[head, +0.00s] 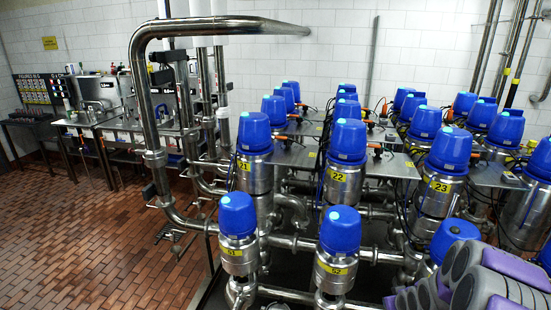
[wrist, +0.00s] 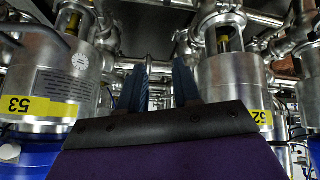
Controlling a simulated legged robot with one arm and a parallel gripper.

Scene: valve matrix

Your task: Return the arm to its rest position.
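My gripper (wrist: 160,72) shows in the wrist view with two dark blue fingers standing apart and nothing between them. It points in among steel valves and pipes. A steel valve body (wrist: 65,70) with a yellow label 53 stands to its left, and another valve body (wrist: 230,78) stands to its right, its label partly hidden by my gripper's housing. In the head view, purple and grey parts of my own body fill the lower right corner. The fingers cannot be made out there.
Rows of blue-capped valves fill the head view's middle and right, including valve 51 (head: 238,215), valve 52 (head: 340,230) and valve 22 (head: 348,142). A thick bent pipe (head: 140,90) rises at the left. The tiled floor (head: 90,240) at the left is clear.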

